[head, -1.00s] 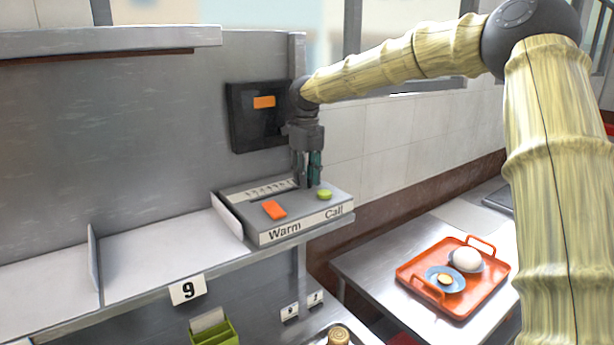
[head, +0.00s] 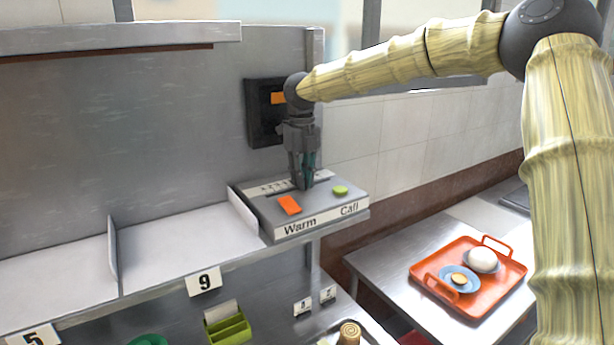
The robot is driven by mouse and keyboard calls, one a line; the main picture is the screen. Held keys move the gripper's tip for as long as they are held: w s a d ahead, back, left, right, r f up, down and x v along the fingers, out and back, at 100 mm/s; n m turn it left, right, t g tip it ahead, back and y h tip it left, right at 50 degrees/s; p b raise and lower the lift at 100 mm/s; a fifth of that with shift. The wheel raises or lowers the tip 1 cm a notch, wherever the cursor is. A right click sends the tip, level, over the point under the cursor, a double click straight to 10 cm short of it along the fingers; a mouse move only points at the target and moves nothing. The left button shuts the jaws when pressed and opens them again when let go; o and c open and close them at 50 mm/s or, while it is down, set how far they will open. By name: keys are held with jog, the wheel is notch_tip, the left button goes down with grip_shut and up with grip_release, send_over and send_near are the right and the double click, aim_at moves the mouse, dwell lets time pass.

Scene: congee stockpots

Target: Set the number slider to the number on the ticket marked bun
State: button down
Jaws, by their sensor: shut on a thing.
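The number slider is a pale numbered scale (head: 273,187) along the back of the grey control box top. My gripper (head: 304,187) points down at the right part of this scale, with its fingertips close together. It is shut on the slider's knob, which the fingers hide. The digits are too small to read. No ticket marked bun can be made out in this view.
The box has an orange switch (head: 290,205) over "Warm" and a green button (head: 340,190) over "Call". A dark wall panel (head: 262,128) stands behind my gripper. An orange tray (head: 433,283) with dishes lies on the steel table at the right. Shelf (head: 180,245) is bare.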

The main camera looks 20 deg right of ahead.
jog(key=c, duration=1.4)
grip_release()
jog(key=shift+c, duration=0.2)
jog(key=shift+r, duration=0.1)
notch_tip(320, 180, up, 12)
